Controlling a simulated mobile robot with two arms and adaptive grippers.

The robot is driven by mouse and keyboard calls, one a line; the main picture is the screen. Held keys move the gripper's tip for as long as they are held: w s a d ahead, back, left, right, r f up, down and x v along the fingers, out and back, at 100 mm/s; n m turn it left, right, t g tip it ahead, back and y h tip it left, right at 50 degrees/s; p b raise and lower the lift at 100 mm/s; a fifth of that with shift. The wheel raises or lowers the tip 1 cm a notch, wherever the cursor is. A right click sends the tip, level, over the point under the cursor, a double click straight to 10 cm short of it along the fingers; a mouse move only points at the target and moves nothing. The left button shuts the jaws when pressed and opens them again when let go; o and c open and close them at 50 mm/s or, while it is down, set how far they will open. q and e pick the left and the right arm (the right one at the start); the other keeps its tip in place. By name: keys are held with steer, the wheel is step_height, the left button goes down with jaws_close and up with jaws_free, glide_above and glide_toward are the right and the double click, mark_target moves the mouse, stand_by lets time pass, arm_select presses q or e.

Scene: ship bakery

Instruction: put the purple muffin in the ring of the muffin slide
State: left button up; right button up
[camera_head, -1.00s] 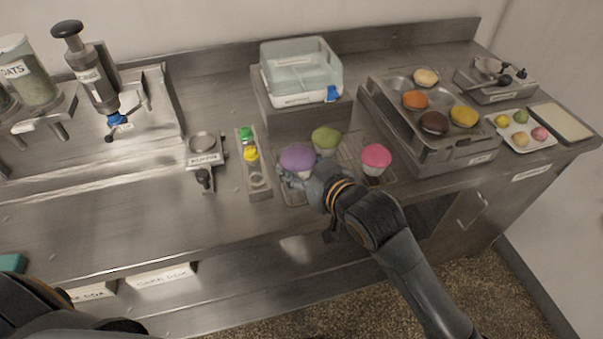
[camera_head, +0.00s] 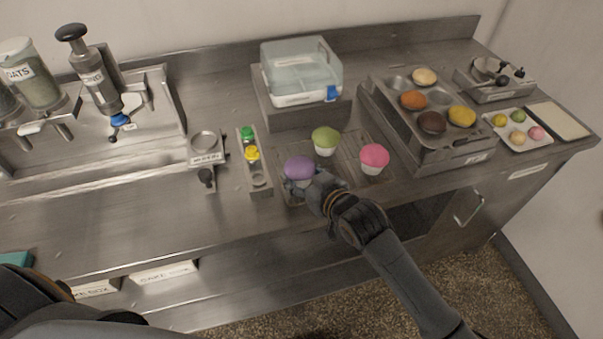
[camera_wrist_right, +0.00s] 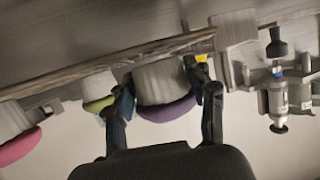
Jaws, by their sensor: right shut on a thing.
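The right wrist view, upside down, shows the muffin's purple top (camera_wrist_right: 166,109) between the two fingers (camera_wrist_right: 165,100). Whether its cup touches the rack I cannot tell. The muffin slide (camera_head: 207,157), with an empty-looking round ring (camera_head: 203,140) and a black knob, stands on the counter to the left. My left gripper is out of view.
A holder with a green and a yellow piece (camera_head: 252,154) stands between slide and muffin. A clear box (camera_head: 301,75) is behind.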

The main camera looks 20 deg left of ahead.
steer(key=shift+f, duration=0.3)
steer(key=o, duration=0.9)
